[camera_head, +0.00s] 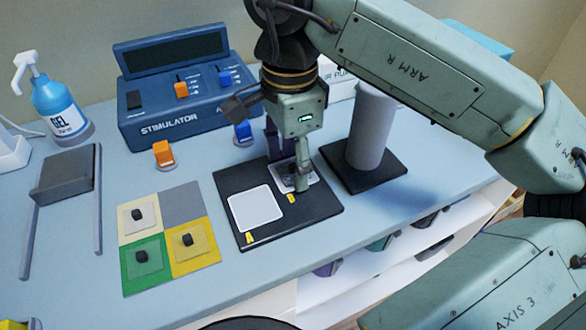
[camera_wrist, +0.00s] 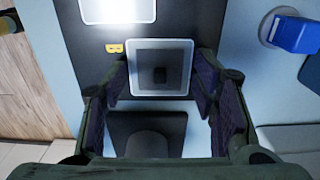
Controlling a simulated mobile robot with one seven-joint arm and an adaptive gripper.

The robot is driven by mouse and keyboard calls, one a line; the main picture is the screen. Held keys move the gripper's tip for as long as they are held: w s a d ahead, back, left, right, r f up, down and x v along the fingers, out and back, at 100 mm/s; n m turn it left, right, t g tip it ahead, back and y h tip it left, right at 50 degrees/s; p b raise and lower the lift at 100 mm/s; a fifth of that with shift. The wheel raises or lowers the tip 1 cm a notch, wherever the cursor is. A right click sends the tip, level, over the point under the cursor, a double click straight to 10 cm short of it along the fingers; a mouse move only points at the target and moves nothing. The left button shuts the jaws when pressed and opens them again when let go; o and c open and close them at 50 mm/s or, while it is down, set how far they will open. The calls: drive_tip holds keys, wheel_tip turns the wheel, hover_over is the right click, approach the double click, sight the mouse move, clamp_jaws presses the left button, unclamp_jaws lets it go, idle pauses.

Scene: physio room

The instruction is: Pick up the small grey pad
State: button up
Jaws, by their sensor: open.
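The small grey pad (camera_head: 312,178) has a pale border and a dark knob in its middle. It lies on the right part of a black board (camera_head: 280,235), and my gripper partly hides it. In the wrist view the pad (camera_wrist: 160,55) is at the upper middle, lying flat. My gripper (camera_head: 287,172) points down over the pad. In the wrist view my gripper (camera_wrist: 163,82) is open and empty, with its fingers left and right of the pad's near part; I cannot tell their height above it.
A white square (camera_head: 256,208) is left of the pad. Cream, green and yellow squares with knobbed pads and a bare grey square (camera_head: 182,203) lie further left. A grey cylinder (camera_head: 371,130) stands close right. A blue stimulator (camera_head: 185,95) and gel bottle (camera_head: 57,108) are behind.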

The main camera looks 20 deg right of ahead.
sight(290, 166)
clamp_jaws()
idle(0.5)
drive_tip(key=shift+r, duration=0.6)
wheel_tip(290, 166, up, 2)
drive_tip(key=shift+r+b, duration=0.1)
drive_tip(key=shift+b, duration=0.3)
drive_tip(key=s+a+b, duration=0.1)
drive_tip(key=s+a, duration=0.1)
drive_tip(key=s, duration=0.5)
drive_tip(key=s+a+r, duration=0.1)
drive_tip(key=s+a, duration=0.1)
drive_tip(key=s, duration=0.6)
drive_tip(key=shift+s+a+r+b, duration=0.15)
drive_tip(key=shift+s+r+b, duration=0.15)
drive_tip(key=shift+b, duration=0.1)
